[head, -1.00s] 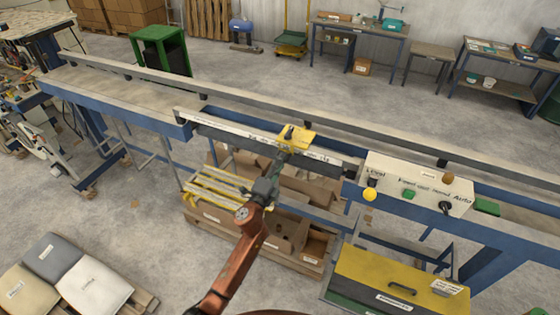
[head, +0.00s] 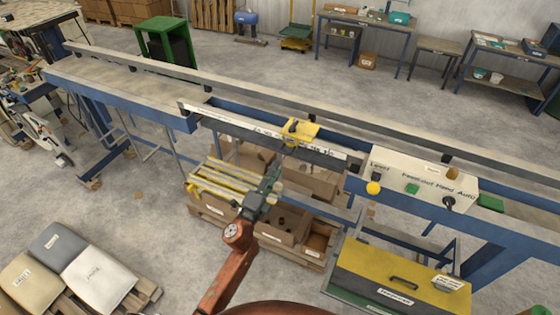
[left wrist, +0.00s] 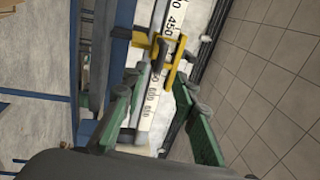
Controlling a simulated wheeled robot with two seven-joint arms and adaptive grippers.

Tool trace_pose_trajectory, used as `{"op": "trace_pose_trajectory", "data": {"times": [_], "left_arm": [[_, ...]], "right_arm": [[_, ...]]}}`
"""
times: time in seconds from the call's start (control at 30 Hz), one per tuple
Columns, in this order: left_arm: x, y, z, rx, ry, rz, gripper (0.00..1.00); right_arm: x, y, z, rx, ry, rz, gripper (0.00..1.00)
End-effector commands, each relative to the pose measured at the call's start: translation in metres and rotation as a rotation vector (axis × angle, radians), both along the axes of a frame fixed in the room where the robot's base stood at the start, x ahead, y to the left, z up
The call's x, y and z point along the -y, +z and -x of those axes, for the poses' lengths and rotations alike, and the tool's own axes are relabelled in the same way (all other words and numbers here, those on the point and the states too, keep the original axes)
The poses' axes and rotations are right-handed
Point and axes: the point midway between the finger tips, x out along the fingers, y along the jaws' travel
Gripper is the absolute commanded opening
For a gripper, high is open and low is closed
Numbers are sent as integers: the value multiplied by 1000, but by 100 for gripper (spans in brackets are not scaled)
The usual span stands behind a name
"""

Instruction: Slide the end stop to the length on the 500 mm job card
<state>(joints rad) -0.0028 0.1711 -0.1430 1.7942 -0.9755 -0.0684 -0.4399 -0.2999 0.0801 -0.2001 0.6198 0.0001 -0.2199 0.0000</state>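The yellow end stop (head: 300,131) sits on the rail with the white length scale (head: 240,126), left of the control box. In the left wrist view the end stop (left wrist: 168,56) has a dark handle and stands across the scale (left wrist: 150,100), just below the 450 mark; its exact reading is unclear. My left gripper (head: 274,172) is below and in front of the stop, apart from it. Its green fingers (left wrist: 155,82) are spread either side of the scale in the left wrist view, with nothing held. My right gripper is out of view. I cannot identify the job card.
The control box (head: 420,180) with a yellow knob stands right of the scale. A yellow-topped box (head: 385,270) with a small unreadable card is at the lower right. Cartons (head: 290,225) and yellow-striped bars (head: 218,185) lie under the rail. Sacks (head: 95,275) are at the lower left.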

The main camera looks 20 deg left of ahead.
Motion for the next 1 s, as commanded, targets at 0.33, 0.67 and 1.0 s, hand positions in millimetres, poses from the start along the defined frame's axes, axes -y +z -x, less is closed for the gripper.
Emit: {"op": "trace_pose_trajectory", "data": {"times": [0.33,0.67,1.0], "left_arm": [[-3,-5,29,1,0,0,27],[-3,-5,29,1,-1,0,27],[-12,-67,24,-95,8,70,27]], "right_arm": [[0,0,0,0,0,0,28],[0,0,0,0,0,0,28],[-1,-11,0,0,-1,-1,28]]}}
